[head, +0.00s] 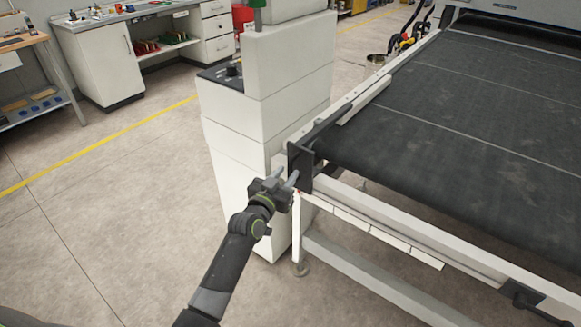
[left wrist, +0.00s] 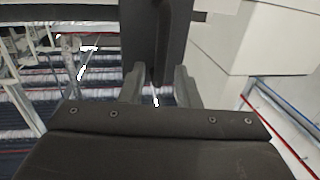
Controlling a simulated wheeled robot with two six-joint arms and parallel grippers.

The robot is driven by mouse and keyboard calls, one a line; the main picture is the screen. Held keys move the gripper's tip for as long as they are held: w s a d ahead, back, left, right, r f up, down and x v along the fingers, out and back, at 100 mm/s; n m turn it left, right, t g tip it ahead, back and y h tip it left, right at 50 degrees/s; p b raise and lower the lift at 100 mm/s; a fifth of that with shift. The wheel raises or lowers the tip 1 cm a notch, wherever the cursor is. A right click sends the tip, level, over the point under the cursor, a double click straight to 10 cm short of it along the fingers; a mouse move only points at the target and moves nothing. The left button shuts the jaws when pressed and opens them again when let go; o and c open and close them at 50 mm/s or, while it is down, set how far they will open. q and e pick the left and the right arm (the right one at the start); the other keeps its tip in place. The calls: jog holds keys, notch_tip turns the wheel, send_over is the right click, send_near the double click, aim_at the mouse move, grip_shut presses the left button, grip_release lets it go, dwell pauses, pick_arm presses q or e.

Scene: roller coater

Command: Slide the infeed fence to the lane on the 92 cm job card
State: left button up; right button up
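The infeed fence shows in the head view as a dark upright plate (head: 301,168) at the near left corner of the belt, with a dark bar running back from it. My left gripper (head: 288,184) is at this plate, on its near left side. In the left wrist view, the plate and its narrow dark handle (left wrist: 160,45) stand ahead of the two grey fingers (left wrist: 160,88). The fingers are apart, with the handle's lower end between them; I cannot tell whether they touch it. White lane strips (head: 390,238) line the front rail. No job card is readable. My right gripper is not seen.
The black belt (head: 460,110) fills the right side. A white machine cabinet (head: 265,110) stands just left of the fence. A dark fitting (head: 522,294) sits on the front rail at lower right. Open floor (head: 110,200) lies to the left, with workbenches behind.

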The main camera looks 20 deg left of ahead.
aim_at(290, 168)
pick_arm(q)
jog(key=shift+w+d, duration=0.15)
jog(key=shift+w, duration=0.7)
jog(key=shift+w+d, duration=0.1)
jog(key=shift+w, duration=0.75)
grip_shut()
